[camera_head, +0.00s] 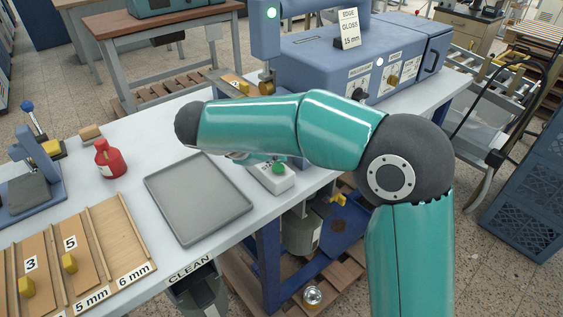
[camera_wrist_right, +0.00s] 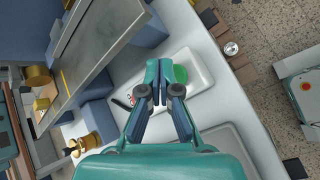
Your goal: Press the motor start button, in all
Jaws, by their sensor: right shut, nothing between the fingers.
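A green button (camera_head: 278,168) sits on a small white box (camera_head: 272,181) at the table's edge, just under my right forearm. In the right wrist view the green button (camera_wrist_right: 181,75) shows on the white box (camera_wrist_right: 203,80), partly covered by my right gripper (camera_wrist_right: 156,84). Its fingers are shut together with nothing between them. The fingertips appear over the box, just left of the button in that view; I cannot tell how high. In the head view this gripper is mostly hidden behind my teal arm. My left gripper is not in view.
A grey tray (camera_head: 200,197) lies left of the box, with a red bottle (camera_head: 109,158) beyond it. A wooden rack (camera_head: 112,238) stands front left. A large blue machine (camera_head: 330,62) with a "15 mm" sign (camera_head: 348,28) stands behind my arm.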

